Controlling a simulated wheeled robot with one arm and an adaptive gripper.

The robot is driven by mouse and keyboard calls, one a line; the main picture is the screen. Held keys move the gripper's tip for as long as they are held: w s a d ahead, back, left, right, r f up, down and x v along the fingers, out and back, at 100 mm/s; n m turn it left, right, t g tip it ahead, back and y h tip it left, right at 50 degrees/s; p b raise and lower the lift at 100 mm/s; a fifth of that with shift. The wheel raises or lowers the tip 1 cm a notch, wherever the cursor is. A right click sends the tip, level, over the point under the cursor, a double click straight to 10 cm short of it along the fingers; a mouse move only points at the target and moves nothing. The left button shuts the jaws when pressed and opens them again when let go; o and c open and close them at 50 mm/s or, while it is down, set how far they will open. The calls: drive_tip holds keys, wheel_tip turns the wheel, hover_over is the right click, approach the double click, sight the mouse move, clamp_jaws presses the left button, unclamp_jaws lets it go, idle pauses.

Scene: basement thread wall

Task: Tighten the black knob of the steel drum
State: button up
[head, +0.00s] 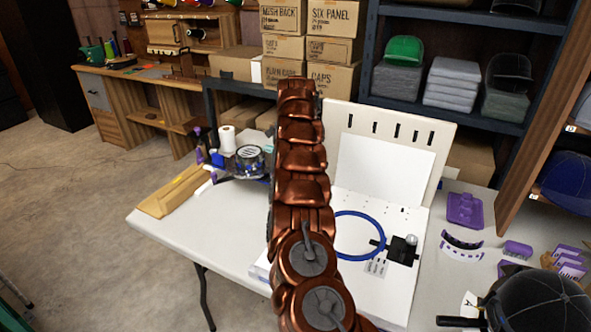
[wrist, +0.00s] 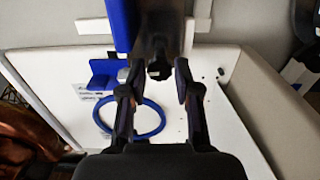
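In the wrist view, a dark, steel-looking body (wrist: 155,32), perhaps part of the drum, reaches down from the top edge. A small black knob (wrist: 158,71) sits at its lower end. My gripper (wrist: 159,78) is open, with one finger on each side of the knob and a gap visible on both sides. In the head view, a round, dark metallic piece (head: 250,160), which may be the drum, stands on the table just left of my arm. My gripper and the knob cannot be made out there; my copper arm covers the middle of the view.
A blue ring (head: 357,235) lies on the white board, beside a small black fixture (head: 403,250). An upright slotted panel (head: 390,135) stands behind. Purple parts (head: 465,210) and a dark cap (head: 535,303) lie at right. The table's front left (head: 205,240) is clear.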

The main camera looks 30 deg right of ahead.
drive_tip(key=shift+o, duration=1.4)
